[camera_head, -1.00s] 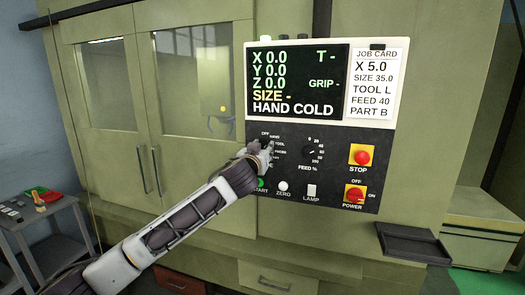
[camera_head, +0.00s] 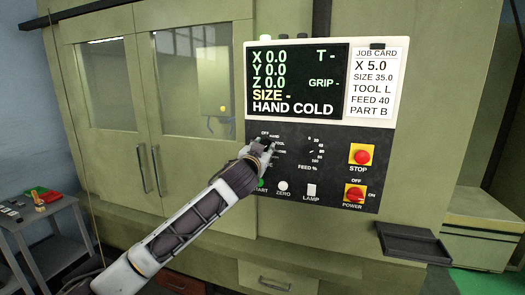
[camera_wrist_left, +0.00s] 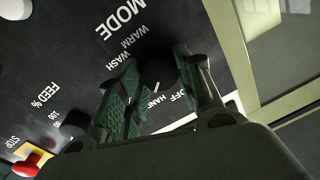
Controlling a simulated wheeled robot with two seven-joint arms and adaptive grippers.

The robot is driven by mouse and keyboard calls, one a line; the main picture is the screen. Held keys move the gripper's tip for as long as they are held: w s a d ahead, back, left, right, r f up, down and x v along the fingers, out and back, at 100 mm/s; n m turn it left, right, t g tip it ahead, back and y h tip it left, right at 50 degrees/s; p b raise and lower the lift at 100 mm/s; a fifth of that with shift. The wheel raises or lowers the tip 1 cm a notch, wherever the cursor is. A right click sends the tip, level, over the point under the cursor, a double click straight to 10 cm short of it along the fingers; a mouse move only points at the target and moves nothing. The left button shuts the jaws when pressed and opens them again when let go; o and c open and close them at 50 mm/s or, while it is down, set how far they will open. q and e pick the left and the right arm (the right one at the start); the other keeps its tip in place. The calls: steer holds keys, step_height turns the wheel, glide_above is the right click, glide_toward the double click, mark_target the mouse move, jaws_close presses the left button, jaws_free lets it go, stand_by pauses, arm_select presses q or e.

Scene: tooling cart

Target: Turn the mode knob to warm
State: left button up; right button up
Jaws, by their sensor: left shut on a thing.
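The mode knob (camera_wrist_left: 157,72) is a dark round knob on the black control panel (camera_head: 335,188). In the left wrist view it sits between the two fingers of my left gripper (camera_wrist_left: 160,62), beside the printed words OFF, HAND, WASH and WARM. A white mark on the knob is on the side of HAND. My left gripper (camera_head: 265,144) is shut on the knob and hides most of it in the head view. The screen (camera_head: 297,80) reads HAND COLD. My right gripper is not in view.
The feed knob (camera_head: 314,151) is just right of the gripper. Below are the green start button (camera_head: 261,184), zero button (camera_head: 283,186) and lamp switch (camera_head: 311,190). The red stop button (camera_head: 362,157) and power switch (camera_head: 355,195) are further right. A dark tray (camera_head: 412,243) juts out below.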

arm_select(q)
steer(key=shift+f+m+h+p, duration=0.2)
steer(key=shift+m+h, duration=0.15)
steer(key=shift+m, duration=4.15)
steer(key=shift+f+m+h+p, duration=0.15)
steer(key=shift+m+h, duration=0.25)
steer(key=shift+m, duration=4.1)
steer(key=shift+f+m+h+p, duration=0.1)
steer(key=shift+m+h+p, duration=0.2)
steer(key=shift+m, duration=4.2)
steer(key=o, duration=0.8)
steer(key=shift+o, duration=1.1)
steer(key=shift+a+r, duration=0.1)
steer(key=shift+s, duration=0.1)
